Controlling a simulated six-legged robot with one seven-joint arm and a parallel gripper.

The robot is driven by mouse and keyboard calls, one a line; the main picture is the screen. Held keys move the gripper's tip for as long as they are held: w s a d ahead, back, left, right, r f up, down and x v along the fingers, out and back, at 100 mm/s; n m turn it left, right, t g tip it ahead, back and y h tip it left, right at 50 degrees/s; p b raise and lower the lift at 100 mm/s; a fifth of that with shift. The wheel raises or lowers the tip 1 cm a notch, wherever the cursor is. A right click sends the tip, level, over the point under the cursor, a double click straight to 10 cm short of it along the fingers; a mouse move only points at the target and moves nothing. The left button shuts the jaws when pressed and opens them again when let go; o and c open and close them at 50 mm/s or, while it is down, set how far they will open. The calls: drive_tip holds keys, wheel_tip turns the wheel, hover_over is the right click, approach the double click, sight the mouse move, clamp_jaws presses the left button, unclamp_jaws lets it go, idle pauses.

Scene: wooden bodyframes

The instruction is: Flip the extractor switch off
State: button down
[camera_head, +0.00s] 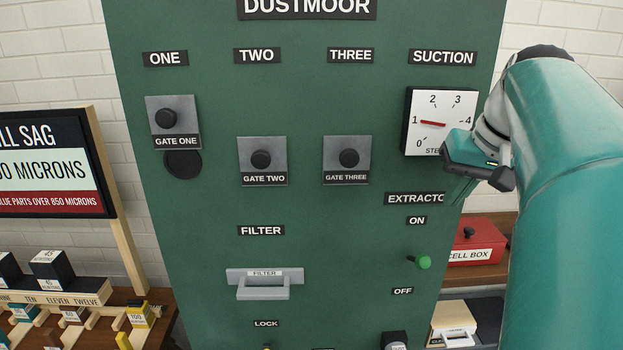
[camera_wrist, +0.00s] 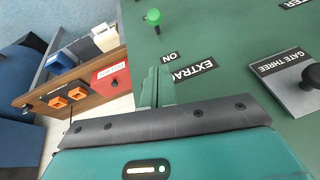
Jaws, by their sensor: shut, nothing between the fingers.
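The extractor switch, a short lever with a green ball knob (camera_head: 423,262), sticks out of the green panel between the ON label (camera_head: 417,221) above and the OFF label (camera_head: 402,291) below. I cannot tell which way it is thrown. In the wrist view the green knob (camera_wrist: 153,17) is at the top, beyond the ON label (camera_wrist: 169,57). My gripper (camera_head: 460,190) is shut and empty, above and to the right of the switch, apart from it. It partly covers the EXTRACTOR label (camera_head: 414,198). In the wrist view the fingertips (camera_wrist: 157,88) are together beside that label.
The suction gauge (camera_head: 433,110) is just behind my gripper, its needle near 1. Gate knobs (camera_head: 348,158) and the filter handle (camera_head: 264,284) stick out to the left. A red cell box (camera_head: 470,250) sits on a shelf at the right.

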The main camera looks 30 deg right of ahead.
hover_over(429, 258)
drive_tip(key=w+d, duration=0.1)
drive_tip(key=d, duration=0.1)
wheel_tip(429, 258, down, 6)
drive_tip(key=f, duration=0.2)
drive_tip(key=a+f, duration=0.1)
drive_tip(key=shift+s+a+f, duration=0.25)
drive_tip(key=shift+s+f, duration=0.05)
drive_tip(key=shift+f, duration=0.5)
drive_tip(key=shift+a, duration=0.1)
drive_tip(key=shift+s, duration=0.1)
drive_tip(key=shift+s+a+f, duration=0.1)
drive_tip(key=shift+s, duration=0.05)
